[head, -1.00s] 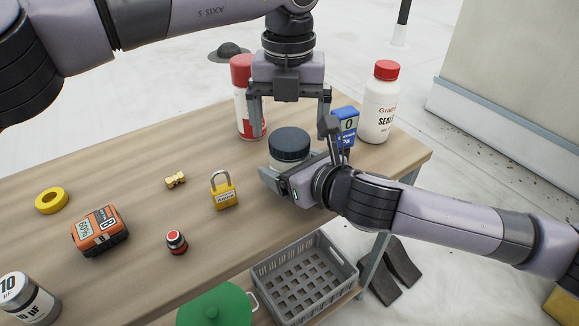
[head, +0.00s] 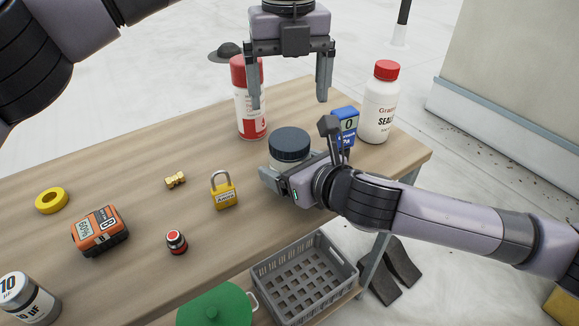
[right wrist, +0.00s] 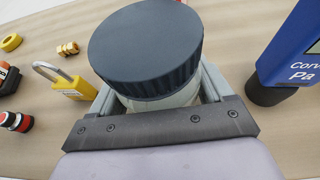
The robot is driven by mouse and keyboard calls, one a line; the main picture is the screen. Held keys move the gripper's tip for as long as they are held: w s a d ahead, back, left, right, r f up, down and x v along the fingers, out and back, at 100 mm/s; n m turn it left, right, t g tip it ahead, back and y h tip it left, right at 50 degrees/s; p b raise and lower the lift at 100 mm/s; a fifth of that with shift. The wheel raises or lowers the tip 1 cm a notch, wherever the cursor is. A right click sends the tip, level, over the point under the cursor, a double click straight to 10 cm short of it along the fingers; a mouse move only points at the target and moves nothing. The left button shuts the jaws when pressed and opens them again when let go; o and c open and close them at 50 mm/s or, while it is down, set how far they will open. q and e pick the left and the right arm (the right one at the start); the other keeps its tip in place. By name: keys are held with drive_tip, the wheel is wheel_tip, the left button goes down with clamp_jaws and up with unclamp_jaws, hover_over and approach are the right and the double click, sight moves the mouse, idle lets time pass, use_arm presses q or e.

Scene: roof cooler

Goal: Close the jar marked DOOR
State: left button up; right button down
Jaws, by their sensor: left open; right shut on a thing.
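A white jar (head: 287,163) with a dark blue-grey lid (head: 289,143) stands upright on the wooden table. The lid sits on top of the jar, and it also fills the middle of the right wrist view (right wrist: 146,45). No DOOR marking is readable. My right gripper (head: 283,180) is shut on the jar body from the front right, with a finger on each side below the lid. My left gripper (head: 290,95) is open and empty, pointing down above the lid and clear of it.
A red-capped spray can (head: 251,112), a blue gauge (head: 345,127) and a white red-capped bottle (head: 380,105) stand behind and right. A grey crate (head: 305,278) is below.

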sight(290, 138)
use_arm(q)
drive_tip(key=shift+f, duration=4)
drive_tip(key=c, duration=1.1)
drive_tip(key=shift+m, duration=1.6)
